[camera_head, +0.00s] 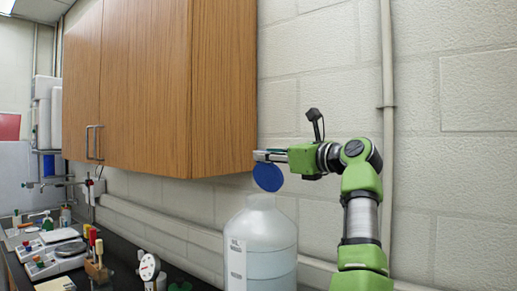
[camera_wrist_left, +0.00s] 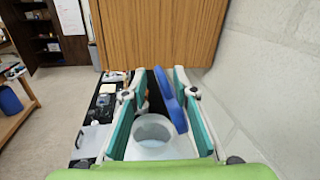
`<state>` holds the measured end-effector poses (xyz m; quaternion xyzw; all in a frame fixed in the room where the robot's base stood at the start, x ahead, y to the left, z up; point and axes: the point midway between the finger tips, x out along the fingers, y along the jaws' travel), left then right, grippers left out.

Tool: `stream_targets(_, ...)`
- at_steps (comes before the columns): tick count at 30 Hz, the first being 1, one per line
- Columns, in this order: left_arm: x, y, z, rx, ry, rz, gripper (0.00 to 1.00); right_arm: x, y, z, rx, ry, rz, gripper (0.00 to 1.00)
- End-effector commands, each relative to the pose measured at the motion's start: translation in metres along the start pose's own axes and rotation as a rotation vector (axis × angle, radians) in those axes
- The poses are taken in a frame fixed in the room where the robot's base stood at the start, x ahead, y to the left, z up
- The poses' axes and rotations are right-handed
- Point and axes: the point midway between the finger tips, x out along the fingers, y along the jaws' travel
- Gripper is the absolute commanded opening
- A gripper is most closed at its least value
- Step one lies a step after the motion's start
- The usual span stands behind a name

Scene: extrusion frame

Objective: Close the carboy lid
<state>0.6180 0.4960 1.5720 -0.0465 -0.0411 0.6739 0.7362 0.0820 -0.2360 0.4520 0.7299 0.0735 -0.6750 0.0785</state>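The carboy (camera_head: 262,245) is a large translucent white bottle standing upright on the dark bench, with liquid inside. Its mouth is uncovered; the wrist view shows the round open neck (camera_wrist_left: 153,131). The round blue lid (camera_head: 268,178) stands tilted on edge just above the neck; whether a hinge joins them cannot be made out. My left gripper (camera_head: 262,156) is at the lid's upper edge, above the carboy. In the wrist view, the teal fingers of my left gripper (camera_wrist_left: 158,76) are spread apart, with the blue lid (camera_wrist_left: 170,100) between them, close to the right finger. My right gripper is not visible.
A wooden wall cabinet (camera_head: 165,85) hangs left of my gripper, very close to it. A pale block wall (camera_head: 320,90) is behind. A balance (camera_head: 55,258), a dial gauge (camera_head: 149,267) and small bottles crowd the bench to the left.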

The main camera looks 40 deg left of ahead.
Motion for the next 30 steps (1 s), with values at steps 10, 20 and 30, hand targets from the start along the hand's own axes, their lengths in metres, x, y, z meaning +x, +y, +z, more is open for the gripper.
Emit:
stream_targets(10, 0.041, 0.000, 0.001, 0.001, -0.002, 0.001, 0.26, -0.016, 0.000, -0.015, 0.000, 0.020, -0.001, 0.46)
stream_targets(20, 0.043, 0.000, 0.000, 0.001, -0.002, 0.000, 0.21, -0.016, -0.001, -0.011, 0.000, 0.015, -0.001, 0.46)
stream_targets(30, 0.043, 0.000, 0.001, 0.000, -0.002, -0.001, 0.00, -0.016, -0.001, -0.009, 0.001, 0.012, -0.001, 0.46)
